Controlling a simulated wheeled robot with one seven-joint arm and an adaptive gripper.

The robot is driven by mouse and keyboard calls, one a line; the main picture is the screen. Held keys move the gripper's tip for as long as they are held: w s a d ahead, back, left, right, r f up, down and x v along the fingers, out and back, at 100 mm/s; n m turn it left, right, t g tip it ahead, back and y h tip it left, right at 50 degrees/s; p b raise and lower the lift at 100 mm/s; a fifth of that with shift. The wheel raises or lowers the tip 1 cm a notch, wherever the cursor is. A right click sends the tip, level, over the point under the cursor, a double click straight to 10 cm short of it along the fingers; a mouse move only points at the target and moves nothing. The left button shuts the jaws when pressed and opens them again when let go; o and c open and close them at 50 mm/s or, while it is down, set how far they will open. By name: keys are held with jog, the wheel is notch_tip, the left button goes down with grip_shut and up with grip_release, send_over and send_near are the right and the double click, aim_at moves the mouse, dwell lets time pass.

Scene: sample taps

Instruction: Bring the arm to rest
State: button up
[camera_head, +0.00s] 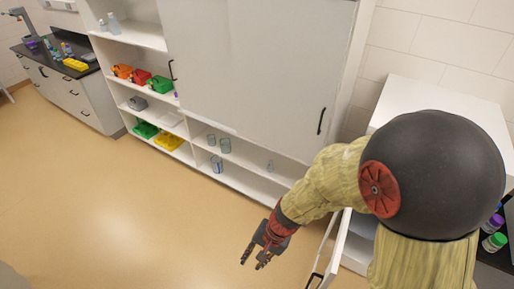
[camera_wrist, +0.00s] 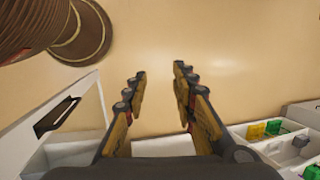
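My gripper (camera_head: 256,256) hangs low over the tan floor at the end of my bent arm, in front of the white shelf unit. In the wrist view my gripper (camera_wrist: 160,71) has its two fingers apart, with only bare floor between and beyond them. It holds nothing. It touches nothing that I can see.
An open white door or drawer front (camera_head: 332,250) stands close right of my gripper. Its black handle (camera_wrist: 57,117) shows in the wrist view. The shelf unit (camera_head: 245,82) holds coloured bins and glassware. A dark-topped counter (camera_head: 88,72) stands far left. Open floor (camera_head: 95,210) lies left.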

jog(key=s+d+r+n+t+h+b, duration=0.2)
jog(key=s+d+r+t+b, duration=0.1)
jog(key=d+b, duration=0.7)
jog(key=s+d+r+n+t+h+b, duration=0.2)
jog(key=s+d+r+n+t+b, duration=0.1)
jog(key=d+b, duration=0.7)
jog(key=shift+b, duration=0.6)
